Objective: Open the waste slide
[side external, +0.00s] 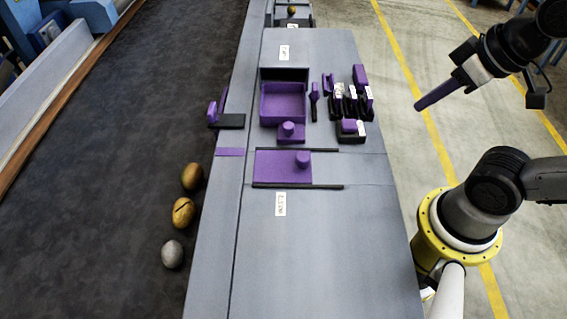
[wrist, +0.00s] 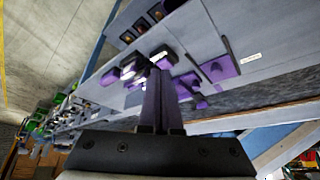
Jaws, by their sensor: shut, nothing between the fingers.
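A flat purple slide plate (side external: 275,168) with a round knob lies between two black rails on the grey bench top. It looks like the waste slide, but the white label beside it is too small to read. The plate's left end is near the bench edge beside the belt. It also shows in the wrist view (wrist: 222,70). My gripper (side external: 418,106) is high at the right, over the floor side of the bench and well apart from the slide. Its purple fingers are together and empty, as the wrist view (wrist: 161,85) also shows.
Behind the slide stand a purple drawer-like tray (side external: 283,84) with a knob, and a black rack (side external: 350,105) with purple pieces. A dark belt (side external: 100,170) runs along the left, carrying two potatoes (side external: 183,212) and a grey stone-like lump (side external: 172,254). The front bench top is clear.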

